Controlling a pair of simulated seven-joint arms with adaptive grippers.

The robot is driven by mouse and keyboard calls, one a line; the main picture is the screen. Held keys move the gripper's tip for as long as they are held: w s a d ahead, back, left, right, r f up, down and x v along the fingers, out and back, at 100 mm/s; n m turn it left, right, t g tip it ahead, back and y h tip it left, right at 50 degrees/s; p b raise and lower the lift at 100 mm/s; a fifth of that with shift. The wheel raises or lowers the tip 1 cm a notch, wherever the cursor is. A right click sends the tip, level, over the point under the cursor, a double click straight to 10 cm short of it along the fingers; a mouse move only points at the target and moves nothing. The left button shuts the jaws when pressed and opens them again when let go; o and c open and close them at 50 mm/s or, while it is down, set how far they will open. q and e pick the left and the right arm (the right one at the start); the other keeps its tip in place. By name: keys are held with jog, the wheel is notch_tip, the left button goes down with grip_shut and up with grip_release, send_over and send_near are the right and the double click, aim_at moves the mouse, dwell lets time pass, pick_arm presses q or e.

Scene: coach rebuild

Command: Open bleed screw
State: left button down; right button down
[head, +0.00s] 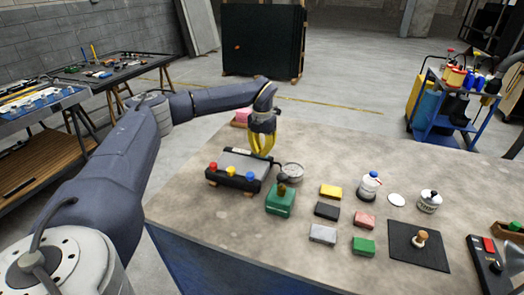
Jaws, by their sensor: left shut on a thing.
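My left gripper (261,150), with yellow fingers, points down at the back right corner of a grey-and-black unit (243,162) on the bench. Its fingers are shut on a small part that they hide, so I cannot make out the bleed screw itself. The unit has red, yellow and blue knobs along its front. A dark bent line runs from beside the fingers towards a green block (280,203) with a brown knob. A round grey dish or gauge (292,170) stands just right of the fingers. My right gripper is not in view.
Several coloured blocks, including a yellow one (331,191), lie mid-bench. Right of them are a white jar with a blue-and-red top (369,185), a white tin (429,202) and a black mat (401,257) bearing a wooden-knobbed tool. The bench's front left is bare.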

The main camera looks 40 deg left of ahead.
pick_arm(q)
jog(key=shift+n, duration=0.8)
jog(key=c, duration=1.2)
grip_release()
jog(key=shift+r, duration=0.15)
notch_tip(320, 180, up, 12)
